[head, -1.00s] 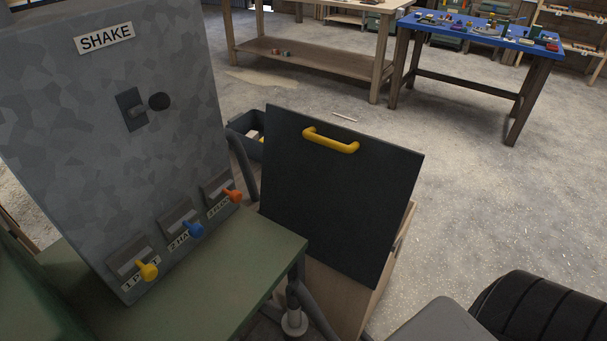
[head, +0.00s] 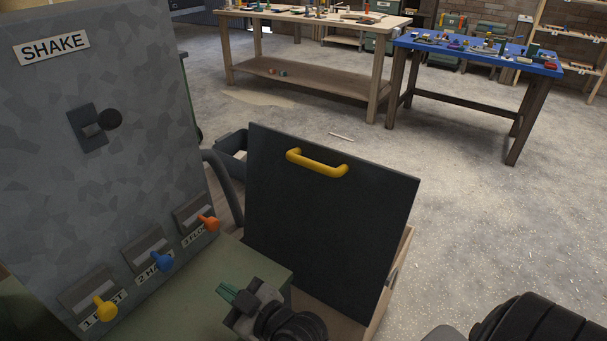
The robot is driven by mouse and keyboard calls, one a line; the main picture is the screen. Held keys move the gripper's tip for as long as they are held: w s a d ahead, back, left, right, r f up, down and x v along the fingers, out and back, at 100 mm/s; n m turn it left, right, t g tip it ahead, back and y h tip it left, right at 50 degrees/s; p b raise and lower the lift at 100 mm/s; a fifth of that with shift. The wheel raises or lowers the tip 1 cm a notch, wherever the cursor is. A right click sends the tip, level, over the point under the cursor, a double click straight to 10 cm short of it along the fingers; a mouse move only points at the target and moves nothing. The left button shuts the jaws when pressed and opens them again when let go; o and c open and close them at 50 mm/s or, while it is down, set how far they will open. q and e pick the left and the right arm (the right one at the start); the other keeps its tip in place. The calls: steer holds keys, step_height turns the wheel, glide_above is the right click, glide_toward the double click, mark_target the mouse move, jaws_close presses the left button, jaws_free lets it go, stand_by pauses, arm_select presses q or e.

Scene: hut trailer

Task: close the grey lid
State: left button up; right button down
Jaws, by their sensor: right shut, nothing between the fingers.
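The grey lid (head: 325,215) is a dark flat panel with a yellow handle (head: 317,164) near its top edge. It stands raised and slightly tilted on a pale wooden box (head: 385,290), whose inside is mostly hidden behind it. My right gripper (head: 229,293) is low in the picture, in front of the lid and over the edge of the green bench. It is shut and empty, pointing left, and appears apart from the lid. My left gripper is out of view.
A grey metal cabinet (head: 90,150) marked SHAKE stands at left, with yellow, blue and orange knobs. The green bench top (head: 190,290) lies before it. A dark bin (head: 232,160) is behind the lid.

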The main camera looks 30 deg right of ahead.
steer(key=w+d+r+m+t+h, duration=0.25)
steer(key=r+m+h, duration=0.4)
steer(key=h, duration=0.35)
steer(key=w+d+r+m+t+h, duration=0.2)
steer(key=d+r+m+t+h, duration=0.2)
steer(key=r+m+h, duration=0.45)
steer(key=w+d+f+m+g+h, duration=0.1)
steer(key=w+d+m+g+h, duration=0.2)
steer(key=d+g, duration=1.1)
steer(key=shift+d+m+h, duration=0.65)
steer(key=shift+m+h, duration=0.85)
steer(key=shift+h, duration=1.15)
